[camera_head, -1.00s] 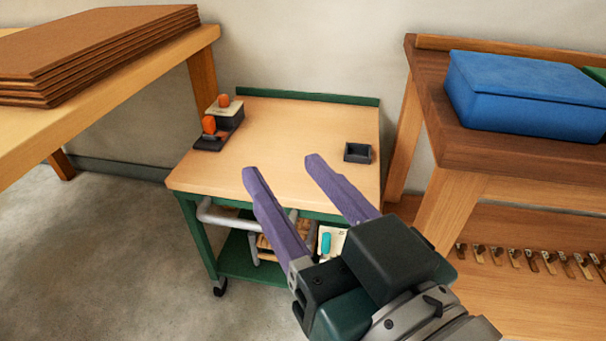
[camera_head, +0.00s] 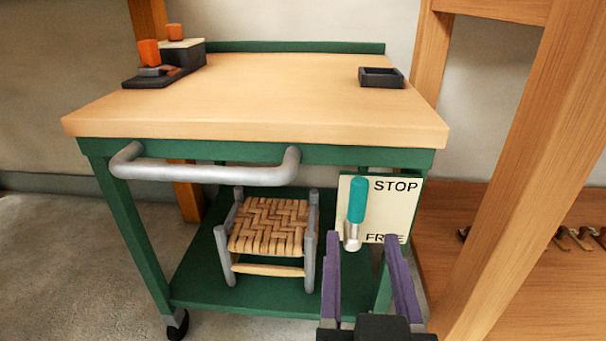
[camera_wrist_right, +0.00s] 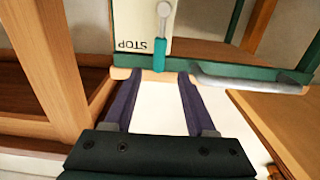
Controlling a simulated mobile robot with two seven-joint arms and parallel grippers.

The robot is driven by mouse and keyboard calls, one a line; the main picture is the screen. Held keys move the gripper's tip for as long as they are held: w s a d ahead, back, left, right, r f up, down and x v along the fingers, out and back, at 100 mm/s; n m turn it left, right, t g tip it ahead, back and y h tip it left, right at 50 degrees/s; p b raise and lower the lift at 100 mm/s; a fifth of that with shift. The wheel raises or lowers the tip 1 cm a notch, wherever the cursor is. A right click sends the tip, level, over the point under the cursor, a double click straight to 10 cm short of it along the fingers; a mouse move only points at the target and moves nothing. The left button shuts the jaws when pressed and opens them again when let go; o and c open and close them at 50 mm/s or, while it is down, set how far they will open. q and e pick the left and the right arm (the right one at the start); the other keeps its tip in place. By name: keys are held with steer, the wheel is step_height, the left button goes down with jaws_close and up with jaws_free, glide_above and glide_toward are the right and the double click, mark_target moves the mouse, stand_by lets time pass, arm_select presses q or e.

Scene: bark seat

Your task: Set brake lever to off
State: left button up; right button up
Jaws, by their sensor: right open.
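The brake lever (camera_head: 356,200) has a teal handle and a silver pivot end. It sits on a cream plate (camera_head: 400,207) marked STOP at the top and FREE at the bottom, on the front right of a green cart. The handle points up, beside the word STOP. In the right wrist view the lever (camera_wrist_right: 160,52) shows upside down with its plate (camera_wrist_right: 135,18). My right gripper (camera_head: 362,240) is open and empty. Its purple fingers point at the lower part of the plate, and I cannot tell how far apart they are from it. My left gripper is not in view.
The cart's wooden top (camera_head: 250,95) carries a small dark tray (camera_head: 381,78) and a black device with orange parts (camera_head: 150,55). A grey handle bar (camera_head: 205,172) juts from the front. A woven stool (camera_head: 268,228) stands on the lower shelf. A wooden bench leg (camera_head: 530,170) rises close on the right.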

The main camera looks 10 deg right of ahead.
mark_target(359, 204)
steer(key=b+x, duration=0.3)
steer(key=x, duration=0.5)
steer(key=shift+w+d+b, duration=0.15)
steer(key=shift+b, duration=0.2)
steer(key=shift+w+d, duration=0.15)
steer(key=shift+w, duration=0.35)
jaws_close()
stand_by(0.5)
